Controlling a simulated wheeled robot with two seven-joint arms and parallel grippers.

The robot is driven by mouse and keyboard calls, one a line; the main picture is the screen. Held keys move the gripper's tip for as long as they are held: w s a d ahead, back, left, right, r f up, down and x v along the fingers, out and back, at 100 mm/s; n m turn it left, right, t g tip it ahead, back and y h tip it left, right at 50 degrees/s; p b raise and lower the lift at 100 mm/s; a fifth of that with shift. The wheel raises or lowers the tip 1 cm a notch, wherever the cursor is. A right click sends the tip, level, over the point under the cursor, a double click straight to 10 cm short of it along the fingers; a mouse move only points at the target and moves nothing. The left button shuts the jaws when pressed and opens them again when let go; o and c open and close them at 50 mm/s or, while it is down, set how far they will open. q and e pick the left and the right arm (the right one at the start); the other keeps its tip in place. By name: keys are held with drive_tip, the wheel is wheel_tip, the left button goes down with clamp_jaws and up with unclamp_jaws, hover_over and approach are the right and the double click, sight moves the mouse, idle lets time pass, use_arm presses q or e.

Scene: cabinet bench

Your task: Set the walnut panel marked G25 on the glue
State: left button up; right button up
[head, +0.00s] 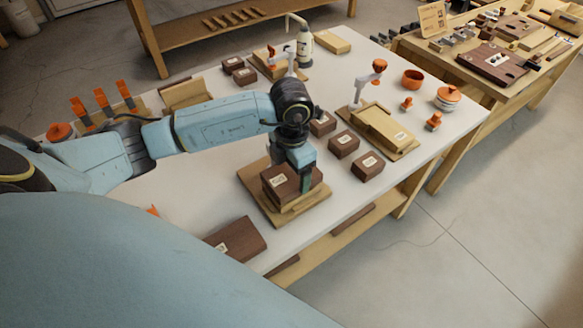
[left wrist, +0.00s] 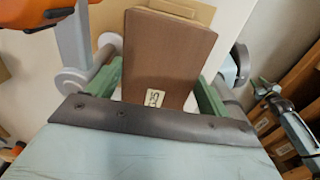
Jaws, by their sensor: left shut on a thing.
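My left gripper (head: 303,182) is shut on a dark walnut panel (head: 280,180) with a small pale label. The panel is above a lighter wooden piece (head: 312,203) on a tan board (head: 255,203) near the bench's front edge; I cannot tell whether it touches the piece. In the left wrist view the walnut panel (left wrist: 165,60) lies between the green fingers of the left gripper (left wrist: 165,85). Its label's last characters look like 25, but the mark is not fully clear. Any glue is hidden under the panel or too small to see. My right gripper is not in view.
Another labelled walnut panel (head: 237,240) lies at the front left of the white bench top (head: 350,205). Small walnut blocks (head: 344,145) and a pale assembly on a board (head: 383,128) stand to the right. Orange-topped clamps (head: 103,103) are at the left. A bottle (head: 304,50) stands at the back.

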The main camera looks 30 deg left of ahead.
use_arm(q)
drive_tip(key=shift+f+b, duration=0.5)
idle(1.6)
drive_tip(key=o, duration=1.1)
drive_tip(key=shift+c, duration=0.2)
drive_tip(key=shift+a, duration=0.1)
drive_tip(key=shift+w+a+r+p, duration=0.1)
drive_tip(key=shift+w+r+p, duration=0.05)
drive_tip(key=shift+r+p, duration=2.45)
drive_tip(key=shift+r, duration=0.95)
